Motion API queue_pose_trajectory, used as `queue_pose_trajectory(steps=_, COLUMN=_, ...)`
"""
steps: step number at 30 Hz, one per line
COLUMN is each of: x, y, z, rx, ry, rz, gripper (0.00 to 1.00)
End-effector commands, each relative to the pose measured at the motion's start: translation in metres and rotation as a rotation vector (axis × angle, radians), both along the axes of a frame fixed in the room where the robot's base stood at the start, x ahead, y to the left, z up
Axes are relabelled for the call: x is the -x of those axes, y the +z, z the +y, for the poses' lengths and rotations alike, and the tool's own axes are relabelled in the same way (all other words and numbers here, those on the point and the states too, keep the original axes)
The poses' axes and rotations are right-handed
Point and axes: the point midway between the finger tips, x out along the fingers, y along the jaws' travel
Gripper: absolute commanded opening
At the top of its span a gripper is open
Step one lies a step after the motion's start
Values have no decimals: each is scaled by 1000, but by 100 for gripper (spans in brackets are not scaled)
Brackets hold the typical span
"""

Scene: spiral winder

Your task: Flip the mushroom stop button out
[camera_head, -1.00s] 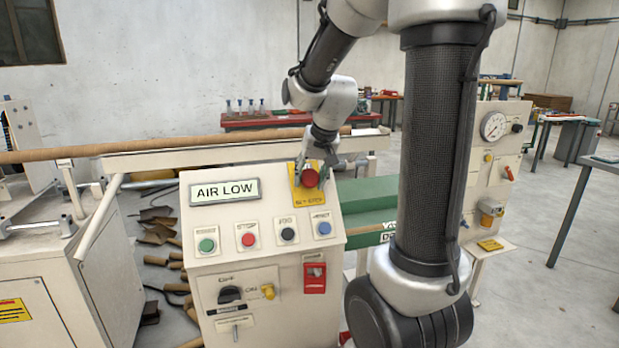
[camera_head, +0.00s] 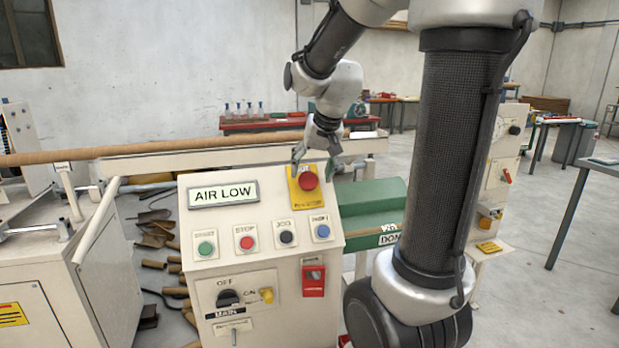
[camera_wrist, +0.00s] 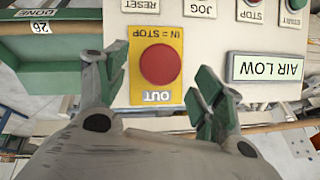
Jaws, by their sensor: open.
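The red mushroom stop button (camera_head: 308,181) sits on a yellow plate (camera_head: 298,201) at the upper right of the cream control panel (camera_head: 262,206). In the wrist view the red button (camera_wrist: 160,65) is seen face on, upside down, with the plate reading "IN = STOP" and "OUT". My gripper (camera_head: 315,160) is open and empty, just above and behind the button, apart from it. In the wrist view its fingers (camera_wrist: 157,92) stand on either side of the yellow plate. I cannot tell whether the button is in or out.
The display (camera_head: 223,194) reads "AIR LOW". Start, stop, jog and reset buttons (camera_head: 287,238) line the panel below it. A main switch (camera_head: 229,298) and a red device (camera_head: 313,281) are lower. A long brown tube (camera_head: 160,152) runs behind the panel, and a green unit (camera_head: 372,205) stands right.

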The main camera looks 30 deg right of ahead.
Motion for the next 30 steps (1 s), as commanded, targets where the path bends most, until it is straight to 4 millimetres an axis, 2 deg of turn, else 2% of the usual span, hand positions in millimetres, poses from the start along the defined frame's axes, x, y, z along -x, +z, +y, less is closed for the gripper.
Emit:
queue_pose_trajectory(steps=1, x=4, y=12, z=0, rx=1, ry=-1, rz=-7, gripper=68)
queue_pose_trajectory(steps=6, x=20, y=46, z=0, rx=2, ry=0, rz=-5, gripper=68)
queue_pose_trajectory(steps=12, x=32, y=71, z=0, rx=2, ry=0, rz=-3, gripper=68)
queue_pose_trajectory(steps=30, x=35, y=76, z=0, rx=0, ry=1, rz=0, gripper=68)
